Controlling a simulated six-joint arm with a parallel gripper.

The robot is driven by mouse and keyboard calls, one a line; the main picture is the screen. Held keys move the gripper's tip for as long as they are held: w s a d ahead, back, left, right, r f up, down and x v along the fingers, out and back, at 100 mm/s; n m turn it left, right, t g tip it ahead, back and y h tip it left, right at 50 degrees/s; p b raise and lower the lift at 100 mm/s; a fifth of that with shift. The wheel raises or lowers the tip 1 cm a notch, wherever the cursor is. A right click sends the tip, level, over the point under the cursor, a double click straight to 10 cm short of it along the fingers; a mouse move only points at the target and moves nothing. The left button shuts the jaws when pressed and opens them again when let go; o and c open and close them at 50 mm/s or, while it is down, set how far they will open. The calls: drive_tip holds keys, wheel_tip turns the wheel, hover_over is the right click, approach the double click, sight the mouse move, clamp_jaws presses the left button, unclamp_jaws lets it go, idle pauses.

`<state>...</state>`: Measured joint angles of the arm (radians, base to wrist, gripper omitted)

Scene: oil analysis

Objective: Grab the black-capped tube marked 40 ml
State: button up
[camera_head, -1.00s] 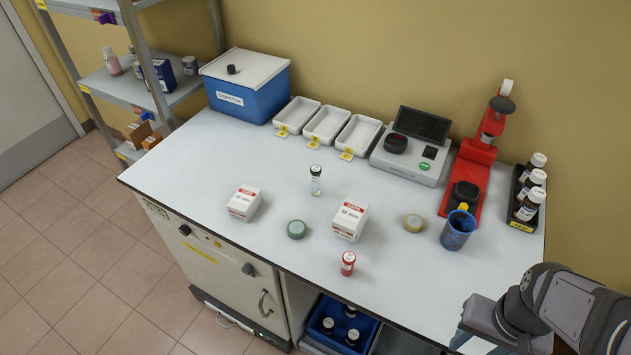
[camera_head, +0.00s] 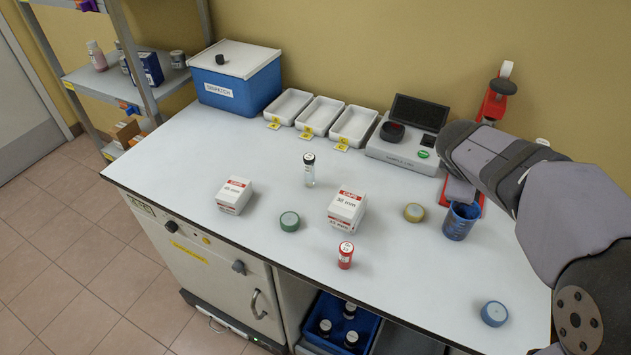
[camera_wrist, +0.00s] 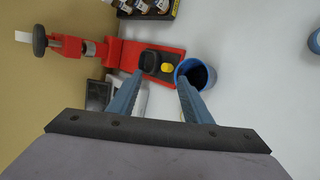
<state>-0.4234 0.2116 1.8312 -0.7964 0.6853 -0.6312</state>
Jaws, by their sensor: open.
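A clear tube with a black cap (camera_head: 309,171) stands upright near the middle of the bench in the head view, behind and between two white boxes. The marking on it is too small to read. It does not show in the wrist view. My gripper (camera_wrist: 160,76) is open and empty in the wrist view. Its fingers show over the area of the red press (camera_wrist: 112,52) and the blue beaker (camera_wrist: 196,72). In the head view my arm covers the right side of the bench, well to the right of the tube, and the fingertips are not clear there.
White boxes (camera_head: 234,195) (camera_head: 346,207) flank the tube's front. A red vial (camera_head: 345,255), green disc (camera_head: 290,221), yellow disc (camera_head: 413,212) and blue disc (camera_head: 494,313) lie on the bench. White trays (camera_head: 353,125) and an analyser (camera_head: 405,148) stand behind. A bottle rack (camera_wrist: 150,15) shows in the wrist view.

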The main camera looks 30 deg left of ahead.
sight(312, 156)
drive_tip(key=w+a+r+n+t+b, duration=0.1)
drive_tip(key=w+a+r+n+t, duration=0.15)
drive_tip(key=w+a+n, duration=0.35)
drive_tip(key=s+a+f+n+t+y+b, duration=0.2)
drive_tip(key=s+a+f+n, duration=0.1)
drive_tip(key=a, duration=0.7)
drive_tip(key=s+a+f+n+t+y+b, duration=0.2)
drive_tip(key=s+a+f+n, duration=0.2)
drive_tip(key=a, duration=0.6)
drive_tip(key=s+a+f+n+t+y+b, duration=0.2)
drive_tip(key=s+a+f+n+t+b, duration=0.1)
drive_tip(key=a+n, duration=0.4)
drive_tip(key=shift+s+a+f+y, duration=0.1)
drive_tip(key=shift+s+a+f, duration=0.1)
drive_tip(key=shift+s+a, duration=0.25)
drive_tip(key=shift+s+a+f+y, duration=0.1)
drive_tip(key=shift+s+a+f, duration=0.1)
drive_tip(key=shift+a, duration=0.5)
drive_tip(key=shift+s+a+f+y, duration=0.15)
drive_tip(key=shift+s+a, duration=0.2)
drive_tip(key=shift+a, duration=0.2)
drive_tip(key=shift+d+p+x, duration=0.15)
drive_tip(key=shift+p+x, duration=0.4)
drive_tip(key=shift+x, duration=0.85)
drive_tip(key=shift+d+p+x, duration=0.15)
drive_tip(key=shift+p+x, duration=0.4)
drive_tip(key=shift+x, duration=1.85)
drive_tip(key=shift+f, duration=0.1)
drive_tip(key=shift+c, duration=0.3)
drive_tip(key=c, duration=1.1)
